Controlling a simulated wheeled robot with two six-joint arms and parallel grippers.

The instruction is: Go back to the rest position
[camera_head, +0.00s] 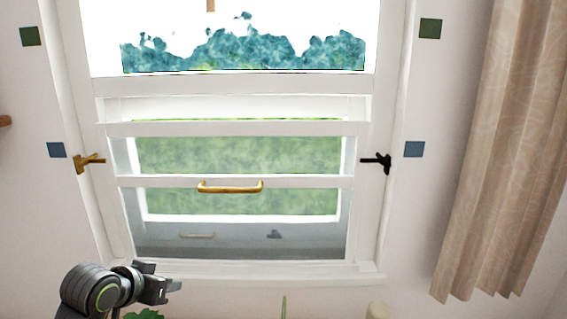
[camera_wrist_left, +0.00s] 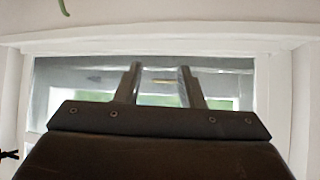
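My left gripper (camera_head: 166,277) is at the lower left of the head view, in front of the window's lower left corner. In the left wrist view its two fingers (camera_wrist_left: 161,72) stand apart with nothing between them, and window glass shows beyond. The white-framed window (camera_head: 365,232) has a brass bar handle (camera_head: 230,188) on its lower sash. A brass latch (camera_head: 89,161) is on the left side of the frame and a black latch (camera_head: 377,162) on the right. The gripper is well apart from the handle and both latches. My right gripper is not in view.
A beige curtain (camera_head: 507,150) hangs at the right. Small green and blue squares are on the wall beside the window. Green leaves (camera_head: 143,314) and a cream object (camera_head: 378,311) show at the bottom edge, partly cut off. The area before the middle of the window is clear.

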